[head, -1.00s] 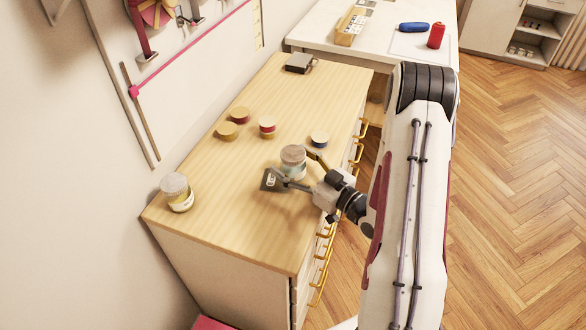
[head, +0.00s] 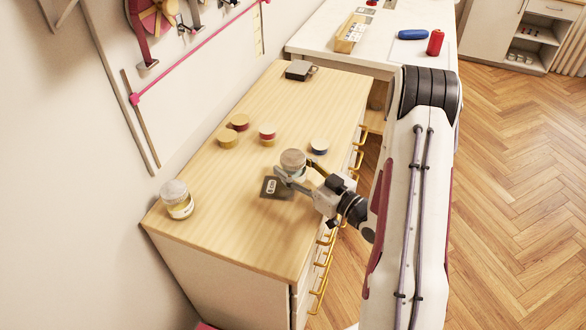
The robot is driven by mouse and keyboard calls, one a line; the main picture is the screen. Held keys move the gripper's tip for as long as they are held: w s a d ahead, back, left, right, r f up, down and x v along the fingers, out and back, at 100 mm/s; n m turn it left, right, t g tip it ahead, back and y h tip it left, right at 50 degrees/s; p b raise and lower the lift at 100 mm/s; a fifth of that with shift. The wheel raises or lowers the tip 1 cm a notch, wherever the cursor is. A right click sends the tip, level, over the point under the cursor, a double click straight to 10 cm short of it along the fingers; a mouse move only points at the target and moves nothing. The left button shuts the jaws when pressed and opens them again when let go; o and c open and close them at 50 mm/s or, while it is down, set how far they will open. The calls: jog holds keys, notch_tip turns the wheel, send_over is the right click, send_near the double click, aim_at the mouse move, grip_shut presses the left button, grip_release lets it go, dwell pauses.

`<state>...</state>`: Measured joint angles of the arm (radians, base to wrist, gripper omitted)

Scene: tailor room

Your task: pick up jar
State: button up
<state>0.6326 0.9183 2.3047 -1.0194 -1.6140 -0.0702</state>
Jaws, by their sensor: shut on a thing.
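A jar (head: 293,160) with a greyish-tan lid and pale body is between the fingers of my gripper (head: 298,174), near the middle of the wooden dresser top (head: 237,235). My gripper is shut on this jar, reaching in from the right. The fingers cover part of the jar's body. Whether its base is clear of the surface is hard to tell. A second, similar jar (head: 177,199) with a pale lid and yellowish label stands upright at the near left corner of the dresser, apart from my gripper.
A dark flat item (head: 272,188) lies beside the held jar. Small spools (head: 267,132), (head: 228,138) and a blue-sided one (head: 319,145) stand farther back. A dark box (head: 299,70) is at the far end. The near dresser top is clear. Yellow handles (head: 321,279) line the right side.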

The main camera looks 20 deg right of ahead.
aim_at(290, 166)
jog(key=shift+r, duration=4.45)
jog(key=shift+s+a+r, duration=0.15)
jog(key=shift+s+a, duration=0.95)
jog(key=shift+f, duration=2.9)
jog(key=shift+f, duration=0.1)
jog(key=shift+f, duration=2)
